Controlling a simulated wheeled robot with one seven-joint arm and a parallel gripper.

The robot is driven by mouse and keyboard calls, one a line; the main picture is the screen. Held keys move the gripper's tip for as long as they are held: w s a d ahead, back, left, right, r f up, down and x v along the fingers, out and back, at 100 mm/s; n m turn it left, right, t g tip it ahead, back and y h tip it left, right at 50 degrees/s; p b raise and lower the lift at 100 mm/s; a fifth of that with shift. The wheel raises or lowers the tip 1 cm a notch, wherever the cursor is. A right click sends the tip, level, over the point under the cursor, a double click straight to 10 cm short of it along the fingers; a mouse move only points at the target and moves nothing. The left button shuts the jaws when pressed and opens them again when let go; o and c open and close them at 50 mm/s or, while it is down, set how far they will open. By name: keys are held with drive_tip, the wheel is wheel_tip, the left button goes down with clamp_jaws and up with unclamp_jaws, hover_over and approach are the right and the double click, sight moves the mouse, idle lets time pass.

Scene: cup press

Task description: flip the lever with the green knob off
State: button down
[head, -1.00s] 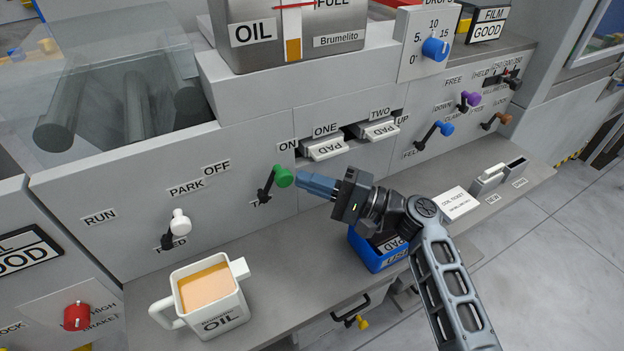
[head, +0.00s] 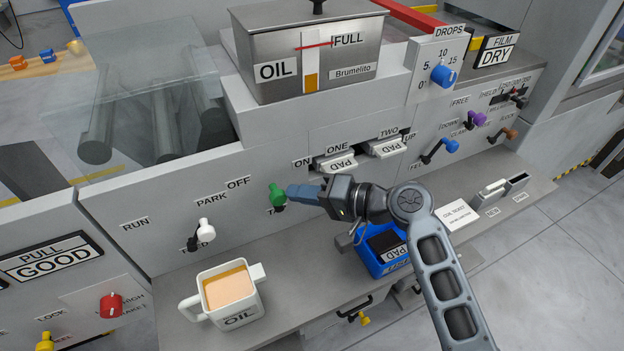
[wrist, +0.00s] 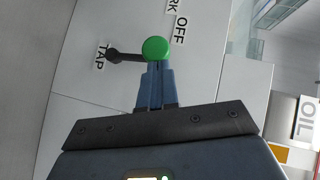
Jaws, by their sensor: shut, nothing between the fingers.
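The green knob (head: 277,195) sits on a short black lever on the grey machine front, above the TAP label. The wrist view also shows the green knob (wrist: 155,49), its lever standing close to upright and leaning slightly to the OFF side. The OFF label (head: 238,183) is up and left of the knob, the ON label (head: 301,162) up and right. My gripper (head: 289,191) is shut and empty, its blue fingertips at the knob's right side. In the wrist view my fingertips (wrist: 157,68) appear to touch the knob.
A white-knobbed lever (head: 205,226) is to the left. A mug labelled OIL (head: 240,305) stands on the shelf below. A blue pad box (head: 375,262) sits under my arm.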

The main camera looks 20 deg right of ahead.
sight(276, 196)
drive_tip(key=shift+a+r+n+g+h+p, duration=0.25)
drive_tip(key=shift+a+r+h+p, duration=0.1)
drive_tip(key=shift+a+p, duration=0.15)
drive_tip(key=shift+a+r+n+g+h+p, duration=0.15)
drive_tip(key=shift+a+r+n+h+p, duration=0.1)
drive_tip(key=shift+a+h+p, duration=0.15)
drive_tip(key=shift+a+f+n+h+p, duration=0.15)
drive_tip(key=shift+a+n+h+p, duration=0.4)
drive_tip(key=shift+a+p, duration=0.3)
drive_tip(key=shift+a+f+p, duration=0.2)
drive_tip(key=shift+a+p, duration=0.2)
drive_tip(key=shift+a, duration=0.2)
